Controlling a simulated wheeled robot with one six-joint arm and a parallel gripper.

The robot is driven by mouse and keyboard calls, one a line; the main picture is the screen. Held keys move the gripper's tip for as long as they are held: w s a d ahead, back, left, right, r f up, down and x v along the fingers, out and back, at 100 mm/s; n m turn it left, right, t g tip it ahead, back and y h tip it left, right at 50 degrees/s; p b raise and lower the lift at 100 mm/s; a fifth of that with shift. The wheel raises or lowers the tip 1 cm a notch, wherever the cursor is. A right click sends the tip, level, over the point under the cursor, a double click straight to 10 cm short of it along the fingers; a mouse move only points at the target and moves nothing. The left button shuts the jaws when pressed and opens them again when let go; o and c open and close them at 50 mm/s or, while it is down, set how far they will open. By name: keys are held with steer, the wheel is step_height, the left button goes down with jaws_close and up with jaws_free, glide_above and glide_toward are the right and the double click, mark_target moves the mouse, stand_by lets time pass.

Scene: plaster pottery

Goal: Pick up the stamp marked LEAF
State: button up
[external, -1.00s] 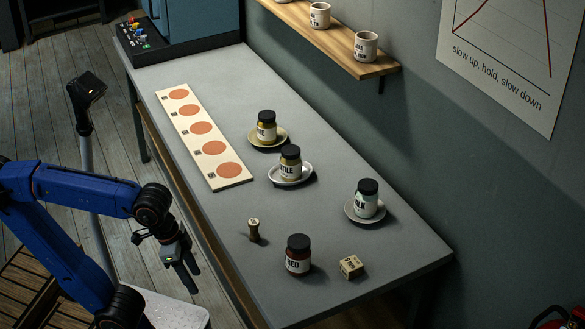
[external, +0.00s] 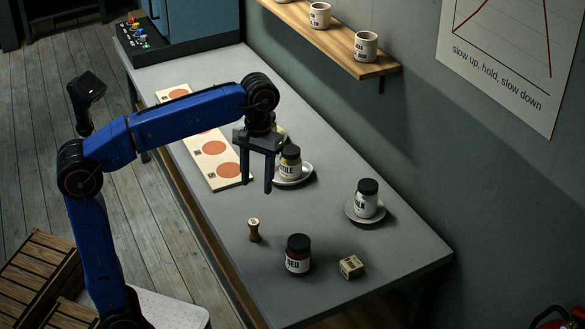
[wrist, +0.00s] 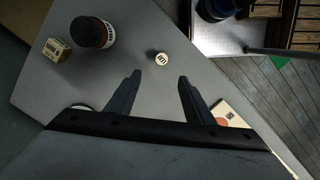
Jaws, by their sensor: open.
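A small wooden stamp (external: 254,230) with a narrow waist stands upright on the grey table near its left edge. Its round pale top carries a dark mark, too small to read, in the wrist view (wrist: 161,58). My gripper (external: 257,187) is open and empty above the table, pointing down. In the external view it is up-picture from the stamp, beside the white saucer. In the wrist view the stamp lies just beyond the gap between my fingertips (wrist: 159,77), apart from them.
A dark red jar (external: 298,258) with a black lid stands near the stamp, with a small printed wooden block (external: 350,267) beside it. Jars stand on saucers, one white (external: 307,178) and one grey (external: 350,213). A board with orange discs (external: 238,178) lies behind my gripper.

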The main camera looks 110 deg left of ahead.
mark_target(254, 222)
steer(key=f, duration=0.8)
steer(key=d+f, duration=0.1)
steer(key=f, duration=0.2)
steer(key=shift+s+f, duration=0.2)
steer(key=shift+f, duration=0.2)
steer(key=shift+s+d+f, duration=0.1)
steer(key=shift+d+f, duration=0.1)
steer(key=shift+f, duration=0.7)
steer(key=shift+s+d+f, duration=0.1)
steer(key=shift+d+f, duration=0.05)
steer(key=shift+f, duration=0.7)
steer(key=shift+d+f, duration=0.2)
steer(key=shift+f, duration=0.7)
steer(key=c, duration=1.1)
